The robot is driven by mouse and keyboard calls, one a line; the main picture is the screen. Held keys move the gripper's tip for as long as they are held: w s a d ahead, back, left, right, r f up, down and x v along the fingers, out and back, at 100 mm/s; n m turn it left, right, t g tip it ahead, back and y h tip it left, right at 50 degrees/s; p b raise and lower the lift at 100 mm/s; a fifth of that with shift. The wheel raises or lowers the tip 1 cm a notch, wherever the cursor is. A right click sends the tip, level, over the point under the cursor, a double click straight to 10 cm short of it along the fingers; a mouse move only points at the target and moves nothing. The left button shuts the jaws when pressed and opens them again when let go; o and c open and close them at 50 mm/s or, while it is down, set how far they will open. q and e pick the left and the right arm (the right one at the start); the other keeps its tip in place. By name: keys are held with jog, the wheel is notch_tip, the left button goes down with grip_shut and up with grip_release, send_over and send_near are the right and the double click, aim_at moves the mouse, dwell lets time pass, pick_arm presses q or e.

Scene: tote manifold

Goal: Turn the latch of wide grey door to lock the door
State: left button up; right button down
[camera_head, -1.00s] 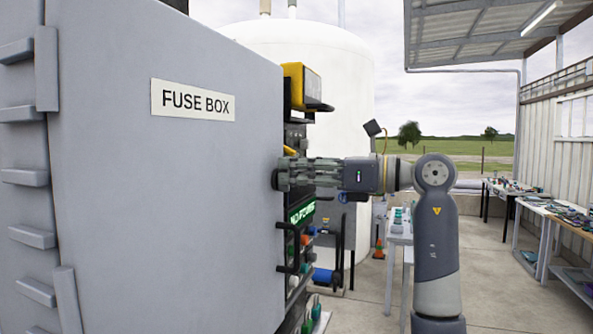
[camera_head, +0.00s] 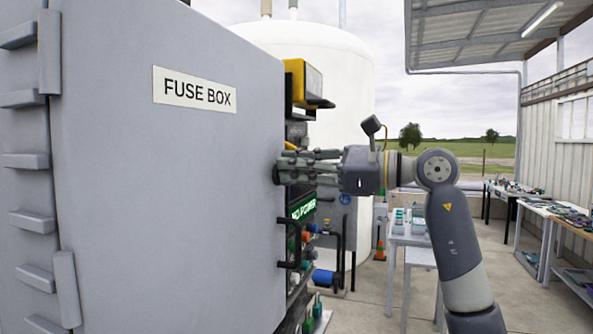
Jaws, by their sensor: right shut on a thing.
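The wide grey door (camera_head: 165,215) with the "FUSE BOX" label (camera_head: 194,90) fills the left half of the head view. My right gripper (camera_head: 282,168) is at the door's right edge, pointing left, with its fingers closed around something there. The latch is not clearly visible; the fingers hide that spot. A black handle (camera_head: 289,246) sits on the door's edge below the gripper. My left gripper is not in view.
Behind the door edge stands a panel with a green "NO POWER" display (camera_head: 303,209) and a yellow box (camera_head: 304,82). A white tank (camera_head: 345,75) is behind. Tables (camera_head: 408,235) stand to the right, with open concrete floor between.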

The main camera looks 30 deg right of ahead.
jog(key=n, duration=0.2)
jog(key=n+b, duration=0.1)
jog(key=n, duration=0.2)
jog(key=f+n, duration=0.1)
jog(key=n, duration=0.1)
jog(key=shift+s+a, duration=0.3)
jog(key=shift+a, duration=0.05)
jog(key=n, duration=0.3)
jog(key=n+b, duration=0.1)
jog(key=n, duration=0.1)
jog(key=shift+f+n, duration=0.4)
jog(key=shift+a, duration=0.1)
jog(key=c, duration=1.6)
grip_release()
jog(key=shift+s, duration=0.1)
jog(key=shift+s+d, duration=0.15)
jog(key=shift+d, duration=0.1)
jog(key=v, duration=1.1)
jog(key=shift+s, duration=0.2)
